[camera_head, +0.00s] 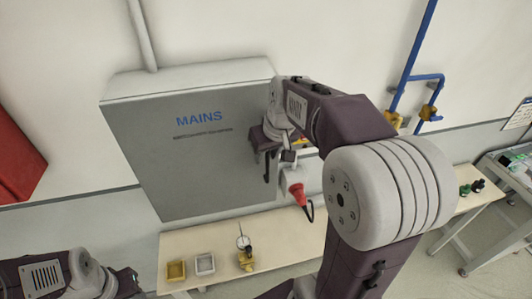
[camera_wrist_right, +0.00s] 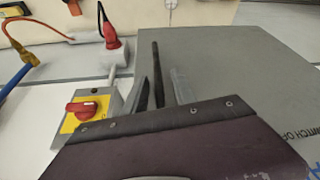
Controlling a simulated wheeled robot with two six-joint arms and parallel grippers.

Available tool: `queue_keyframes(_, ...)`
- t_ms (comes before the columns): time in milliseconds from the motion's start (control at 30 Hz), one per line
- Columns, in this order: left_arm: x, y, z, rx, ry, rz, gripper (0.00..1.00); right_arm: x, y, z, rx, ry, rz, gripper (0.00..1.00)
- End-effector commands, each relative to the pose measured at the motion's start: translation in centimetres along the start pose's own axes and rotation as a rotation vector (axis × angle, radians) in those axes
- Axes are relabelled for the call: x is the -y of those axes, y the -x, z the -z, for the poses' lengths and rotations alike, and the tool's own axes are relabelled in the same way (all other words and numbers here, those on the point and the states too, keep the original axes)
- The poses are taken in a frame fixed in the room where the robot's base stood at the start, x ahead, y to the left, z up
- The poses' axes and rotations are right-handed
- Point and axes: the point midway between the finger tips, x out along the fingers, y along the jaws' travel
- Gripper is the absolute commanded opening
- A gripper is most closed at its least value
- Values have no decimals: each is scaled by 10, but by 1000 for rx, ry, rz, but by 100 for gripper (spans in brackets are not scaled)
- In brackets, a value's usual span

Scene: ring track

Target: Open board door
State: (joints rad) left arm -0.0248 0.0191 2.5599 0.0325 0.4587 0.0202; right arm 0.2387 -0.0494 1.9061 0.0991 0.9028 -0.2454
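The grey board marked MAINS (camera_head: 185,155) is on the wall in the head view, and its front door looks closed. The door's grey face (camera_wrist_right: 240,70) fills the right of the right wrist view. My right gripper (camera_head: 275,163) is at the door's right edge, dark fingers pointing down. In the right wrist view the dark fingers (camera_wrist_right: 150,85) are close together beside a pale grey bar (camera_wrist_right: 181,86), perhaps the door handle. I cannot tell whether they touch or grip it. My left arm is at the head view's bottom left; its fingers are not clearly visible.
A red rotary switch (camera_wrist_right: 84,109) on a yellow plate and a red plug (camera_wrist_right: 110,37) are beside the board. The plug (camera_head: 298,191) hangs right of my right gripper.

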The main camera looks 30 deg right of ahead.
Motion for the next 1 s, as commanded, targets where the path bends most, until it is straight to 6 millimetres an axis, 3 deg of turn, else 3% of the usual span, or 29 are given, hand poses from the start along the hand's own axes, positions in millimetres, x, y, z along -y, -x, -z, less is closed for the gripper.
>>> queue_keyframes(133,0,4,0,0,0,0,36,0,-12,0,1,0,0,33)
queue_keyframes(367,0,3,0,0,0,0,36,0,-14,0,-1,0,0,33)
queue_keyframes(500,0,3,0,0,0,0,36,0,-14,0,-1,0,0,0)
queue_keyframes(1000,0,3,0,0,0,0,36,0,-14,0,-2,0,-1,0)
